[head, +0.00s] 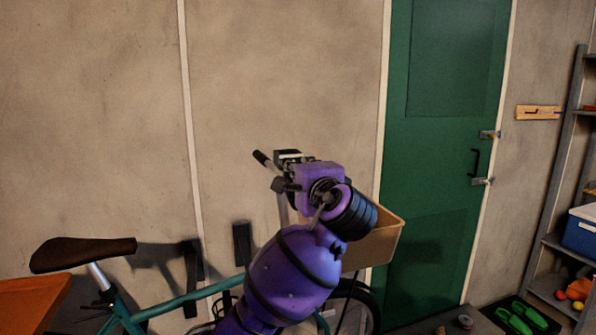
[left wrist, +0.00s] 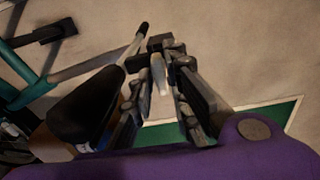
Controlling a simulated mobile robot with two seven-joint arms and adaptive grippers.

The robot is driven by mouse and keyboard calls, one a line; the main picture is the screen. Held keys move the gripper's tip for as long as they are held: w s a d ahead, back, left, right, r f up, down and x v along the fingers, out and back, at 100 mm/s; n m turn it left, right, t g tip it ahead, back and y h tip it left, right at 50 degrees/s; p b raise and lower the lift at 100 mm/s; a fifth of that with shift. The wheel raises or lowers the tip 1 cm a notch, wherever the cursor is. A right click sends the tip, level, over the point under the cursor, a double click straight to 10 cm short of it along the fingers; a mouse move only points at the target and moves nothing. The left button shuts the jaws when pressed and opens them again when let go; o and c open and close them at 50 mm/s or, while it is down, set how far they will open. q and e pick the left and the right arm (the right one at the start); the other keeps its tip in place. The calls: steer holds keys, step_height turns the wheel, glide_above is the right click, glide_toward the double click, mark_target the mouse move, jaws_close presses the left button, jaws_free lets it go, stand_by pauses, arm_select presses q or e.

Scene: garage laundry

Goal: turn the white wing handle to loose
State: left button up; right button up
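The white wing handle (left wrist: 160,72) is a small pale lever in the left wrist view, below a dark clamp on the bicycle's handlebar (left wrist: 140,45). My left gripper (left wrist: 160,88) has its two dark fingers on either side of the handle, with a gap visible between them. I cannot tell whether either finger touches the handle. In the head view my purple left arm reaches up to the handlebar, and its wrist hides most of the left gripper and the handle. My right gripper is in neither view.
The teal bicycle (head: 185,298) stands by the beige wall, with a brown saddle (head: 82,254) and a tan front box (head: 378,245). A green door (head: 430,190) is behind it. The wall above the handlebar is clear.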

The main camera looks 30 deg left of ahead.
arm_select(q)
jaws_close()
steer(key=shift+n, duration=9.5)
steer(key=o, duration=0.5)
jaws_free()
